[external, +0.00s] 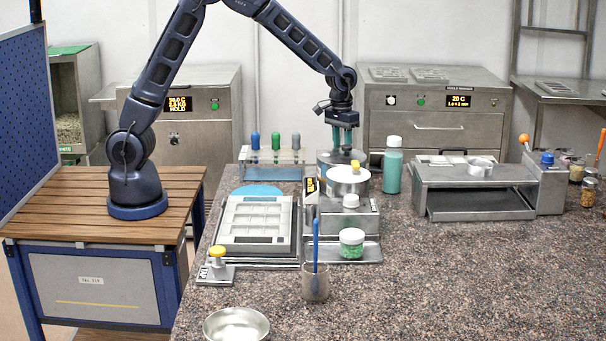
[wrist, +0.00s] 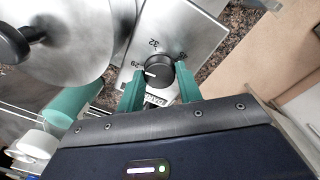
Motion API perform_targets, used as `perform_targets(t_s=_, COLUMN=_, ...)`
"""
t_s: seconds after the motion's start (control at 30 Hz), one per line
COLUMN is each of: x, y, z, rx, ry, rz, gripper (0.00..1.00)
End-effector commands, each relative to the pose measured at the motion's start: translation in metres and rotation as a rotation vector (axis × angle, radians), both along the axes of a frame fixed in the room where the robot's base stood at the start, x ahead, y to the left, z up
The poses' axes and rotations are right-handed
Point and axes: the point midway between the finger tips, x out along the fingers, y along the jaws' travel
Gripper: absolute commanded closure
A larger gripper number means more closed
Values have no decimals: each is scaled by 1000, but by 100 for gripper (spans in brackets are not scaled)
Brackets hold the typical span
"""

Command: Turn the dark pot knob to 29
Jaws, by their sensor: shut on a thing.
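The dark round knob (wrist: 159,74) sits on a metal panel with a printed scale, in the middle of the wrist view. A metal pot with a round lid (wrist: 65,40) and black handle is beside the panel. In the external view my gripper (external: 342,132) is down at the metal pot (external: 327,170) at the back of the counter; the knob is hidden there.
A white-lidded pot (external: 348,187) with a yellow knob stands in front. A green bottle (external: 393,168) stands close on the right, and a rack of coloured droppers (external: 272,160) on the left. The front right of the counter (external: 470,285) is clear.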

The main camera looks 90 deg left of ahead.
Motion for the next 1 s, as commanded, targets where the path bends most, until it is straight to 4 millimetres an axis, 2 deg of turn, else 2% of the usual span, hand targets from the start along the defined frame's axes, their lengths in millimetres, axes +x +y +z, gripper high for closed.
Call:
perform_targets(t_s=0.4, x=0, y=-1, z=0, rx=0, ry=0, rz=202, gripper=88)
perform_targets(t_s=0.97, x=0, y=-1, z=0, rx=0, ry=-1, rz=235, gripper=88)
perform_targets(t_s=1.0, x=0, y=-1, z=0, rx=0, ry=-1, rz=235, gripper=63)
